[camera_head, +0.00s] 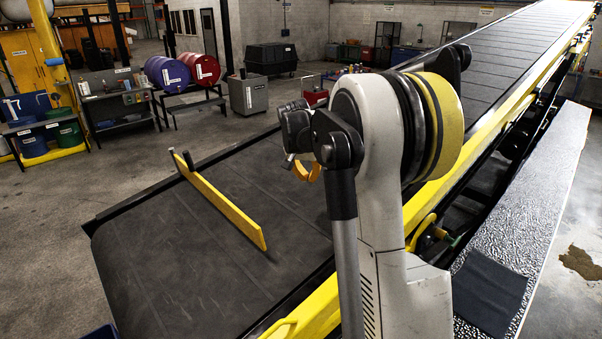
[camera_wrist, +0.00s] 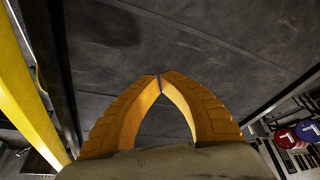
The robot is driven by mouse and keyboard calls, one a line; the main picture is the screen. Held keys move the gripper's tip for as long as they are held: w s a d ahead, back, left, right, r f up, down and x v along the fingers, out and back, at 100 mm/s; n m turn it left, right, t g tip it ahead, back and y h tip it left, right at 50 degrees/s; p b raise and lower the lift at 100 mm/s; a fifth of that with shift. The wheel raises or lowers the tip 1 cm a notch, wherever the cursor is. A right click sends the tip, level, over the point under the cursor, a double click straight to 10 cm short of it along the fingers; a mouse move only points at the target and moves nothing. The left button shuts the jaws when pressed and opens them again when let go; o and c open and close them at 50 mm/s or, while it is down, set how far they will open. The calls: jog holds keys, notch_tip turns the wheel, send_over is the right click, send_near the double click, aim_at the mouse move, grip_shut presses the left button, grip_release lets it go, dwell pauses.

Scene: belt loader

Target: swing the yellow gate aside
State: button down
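The yellow gate (camera_head: 228,210) is a flat bar standing on edge across the lower part of the dark belt (camera_head: 180,262). It runs from a dark post at the belt's far-left edge to a free end near the middle of the belt. My gripper (camera_head: 307,172) is to the right of the gate and apart from it, partly hidden by my own arm. In the wrist view my gripper's orange fingers (camera_wrist: 159,77) meet at the tips with nothing between them. The belt (camera_wrist: 215,40) lies beyond them. The gate does not show in the wrist view.
A yellow side rail (camera_head: 318,308) runs along the belt's near edge, and it also shows in the wrist view (camera_wrist: 25,85). A walkway (camera_head: 535,220) lies at right. Purple (camera_head: 168,73) and red drums (camera_head: 203,70) and a grey bin (camera_head: 248,94) stand beyond the belt.

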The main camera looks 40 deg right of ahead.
jog(key=x, duration=0.2)
jog(key=p+x, duration=0.1)
jog(key=x, duration=0.2)
jog(key=w+x, duration=0.1)
jog(key=x, duration=0.2)
jog(key=w+d+p, duration=0.2)
jog(key=d, duration=0.1)
jog(key=shift+w+d, duration=0.2)
jog(key=shift+s+r, duration=0.1)
jog(key=shift+s, duration=0.05)
dwell(0.9)
